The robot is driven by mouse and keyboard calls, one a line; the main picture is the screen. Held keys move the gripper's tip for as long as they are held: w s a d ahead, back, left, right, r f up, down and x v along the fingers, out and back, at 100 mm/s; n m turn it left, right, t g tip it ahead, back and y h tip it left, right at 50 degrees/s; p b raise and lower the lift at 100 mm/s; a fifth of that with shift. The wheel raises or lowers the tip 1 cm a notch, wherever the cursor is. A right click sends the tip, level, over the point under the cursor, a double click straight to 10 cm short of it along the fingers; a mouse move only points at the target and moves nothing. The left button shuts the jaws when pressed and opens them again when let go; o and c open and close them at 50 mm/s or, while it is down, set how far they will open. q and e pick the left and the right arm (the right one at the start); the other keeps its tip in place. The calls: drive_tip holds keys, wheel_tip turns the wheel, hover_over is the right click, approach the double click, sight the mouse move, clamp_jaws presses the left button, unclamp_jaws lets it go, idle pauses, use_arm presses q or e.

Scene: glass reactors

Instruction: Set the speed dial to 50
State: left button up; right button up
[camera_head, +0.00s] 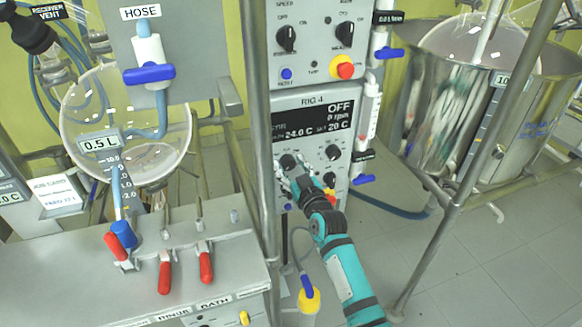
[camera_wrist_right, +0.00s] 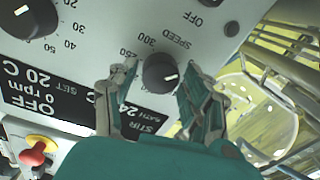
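The speed dial (camera_wrist_right: 160,73) is a round black knob with a white mark, on the grey control panel beside the printed word SPEED. In the right wrist view the panel text is upside down, with 300 and 250 legible near the dial. The white mark lies toward the knob's lower right there. My right gripper (camera_wrist_right: 159,88) has one finger on each side of the dial, with narrow gaps visible; it looks open. In the head view my right gripper (camera_head: 293,172) covers part of the dial. The display (camera_head: 312,122) reads OFF and 0 rpm. My left gripper is not in view.
A second black knob (camera_wrist_right: 33,18) and a red button on a yellow base (camera_wrist_right: 37,150) are near the dial. A metal post (camera_head: 262,130) stands left of the panel. A steel vessel (camera_head: 440,110) is at right, a glass flask (camera_head: 75,125) at left.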

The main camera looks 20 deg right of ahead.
drive_tip(key=c, duration=0.8)
drive_tip(key=shift+m, duration=0.4)
drive_tip(key=m+p, duration=0.1)
drive_tip(key=m, duration=0.2)
drive_tip(key=shift+m+p, duration=0.6)
drive_tip(key=shift+m, duration=2)
drive_tip(key=o, duration=1.1)
drive_tip(key=shift+o, duration=0.2)
